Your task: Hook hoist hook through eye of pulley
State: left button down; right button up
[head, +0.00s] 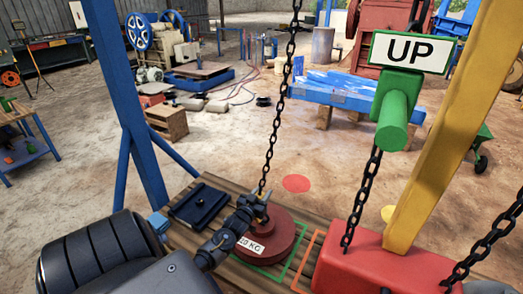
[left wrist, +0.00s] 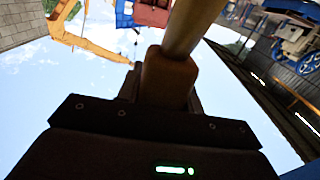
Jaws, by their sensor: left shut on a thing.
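My left gripper (head: 256,202) reaches in from the lower left, just above the red round weight marked "20 KG" (head: 284,232). It is shut on the hoist hook (head: 263,194), a small brass-coloured piece at the lower end of the hanging black chain (head: 278,110). In the left wrist view a tan-brown piece (left wrist: 195,25) rises from between the jaws; its hook shape is not clear. The weight sits on a wooden deck, partly behind the gripper. I cannot make out the pulley's eye. My right gripper is out of view.
A dark flat block (head: 201,205) lies on the deck left of the weight. A red housing (head: 380,262) with chains stands right, below a green handle (head: 395,112) and an "UP" sign (head: 412,52). A blue post (head: 122,90) and a yellow beam (head: 450,120) flank the deck.

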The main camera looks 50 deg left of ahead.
pick_arm(q)
jog(key=shift+w+a+r, duration=0.15)
jog(key=shift+w+r, duration=0.2)
jog(key=shift+r, duration=0.3)
jog(key=shift+r+p, duration=0.1)
jog(key=shift+p, duration=0.2)
jog(key=c, duration=1.4)
grip_release()
jog(key=shift+w, duration=0.1)
jog(key=o, duration=0.6)
jog(key=shift+c, duration=0.2)
jog(key=shift+s, duration=0.2)
jog(key=shift+s+d+f, duration=0.2)
jog(key=shift+s, duration=0.15)
jog(key=b+v, duration=0.1)
jog(key=v, duration=0.9)
jog(key=shift+r, duration=0.2)
